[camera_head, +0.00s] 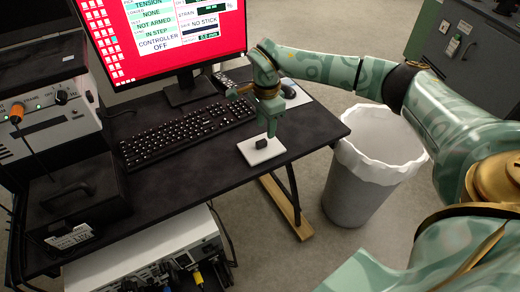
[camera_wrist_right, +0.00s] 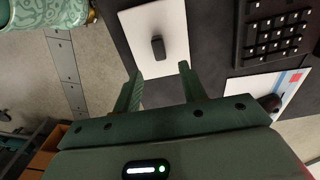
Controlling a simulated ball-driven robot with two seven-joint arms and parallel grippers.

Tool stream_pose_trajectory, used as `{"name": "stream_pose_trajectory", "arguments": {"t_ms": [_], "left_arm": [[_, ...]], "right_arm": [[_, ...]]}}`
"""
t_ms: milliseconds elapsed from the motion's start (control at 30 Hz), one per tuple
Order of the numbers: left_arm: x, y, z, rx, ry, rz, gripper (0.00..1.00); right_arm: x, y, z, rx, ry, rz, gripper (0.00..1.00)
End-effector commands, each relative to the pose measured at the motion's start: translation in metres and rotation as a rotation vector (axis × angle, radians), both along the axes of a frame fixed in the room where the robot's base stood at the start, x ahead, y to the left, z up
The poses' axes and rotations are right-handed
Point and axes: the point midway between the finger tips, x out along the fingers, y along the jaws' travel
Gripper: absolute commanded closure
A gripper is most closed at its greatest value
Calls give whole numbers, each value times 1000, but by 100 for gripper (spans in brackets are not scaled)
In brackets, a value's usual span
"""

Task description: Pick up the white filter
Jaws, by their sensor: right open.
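The white filter, a flat white square plate (camera_head: 252,156) with a small black knob on top, lies on the black table (camera_head: 190,175) near its right front edge. It also shows in the right wrist view (camera_wrist_right: 172,22), ahead of the fingers. My right gripper (camera_head: 268,130) is over the filter's far side. Whether the fingers touch the filter I cannot tell. My left gripper is not in view.
A black keyboard (camera_head: 185,135) lies left of the filter. A monitor (camera_head: 165,40) stands behind it. A grey bin with a white liner (camera_head: 358,195) stands on the floor at right. Instruments (camera_head: 45,120) crowd the left side. Bare table lies left of the filter.

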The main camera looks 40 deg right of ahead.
Motion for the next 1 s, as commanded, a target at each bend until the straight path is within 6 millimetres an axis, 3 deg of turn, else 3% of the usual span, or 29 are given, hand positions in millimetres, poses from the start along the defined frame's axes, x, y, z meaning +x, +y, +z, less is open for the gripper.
{"name": "stream_pose_trajectory", "arguments": {"t_ms": [167,400,667,800,1000], "left_arm": [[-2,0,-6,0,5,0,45],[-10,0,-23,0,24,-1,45],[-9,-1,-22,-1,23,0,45],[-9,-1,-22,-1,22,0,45],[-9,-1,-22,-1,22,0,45]], "right_arm": [[1,2,-13,2,1,0,58],[2,6,-53,1,4,0,58],[2,5,-54,1,-2,0,58],[2,5,-54,1,-2,0,97],[2,5,-54,1,-2,0,100]]}}
